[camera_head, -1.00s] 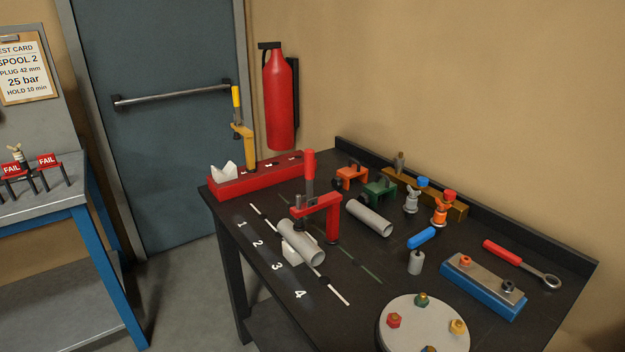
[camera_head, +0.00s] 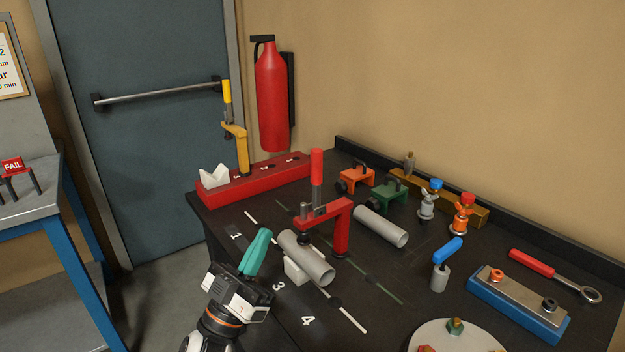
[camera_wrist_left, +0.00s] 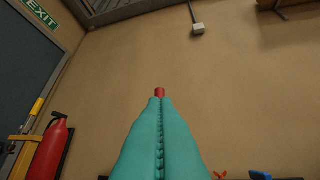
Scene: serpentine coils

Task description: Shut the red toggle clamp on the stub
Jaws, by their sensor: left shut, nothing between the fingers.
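The red toggle clamp (camera_head: 341,229) stands on the black table, its arm reaching left over the grey stub (camera_head: 306,259). Its red handle (camera_head: 316,179) points straight up. The stub is a grey tube lying on a white block (camera_head: 297,273). My left gripper (camera_head: 262,236) has teal fingers, shut and empty, just left of the stub and apart from it. In the left wrist view the shut fingers (camera_wrist_left: 160,105) point up, with a small red tip, probably the handle's, showing just beyond them. My right gripper is not in view.
A red block (camera_head: 256,180) carries a yellow clamp (camera_head: 240,150) at the back left. A loose grey tube (camera_head: 380,226), orange and green clamps, valves, a wrench (camera_head: 533,264) and a blue block (camera_head: 518,308) lie right. A wall stands behind.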

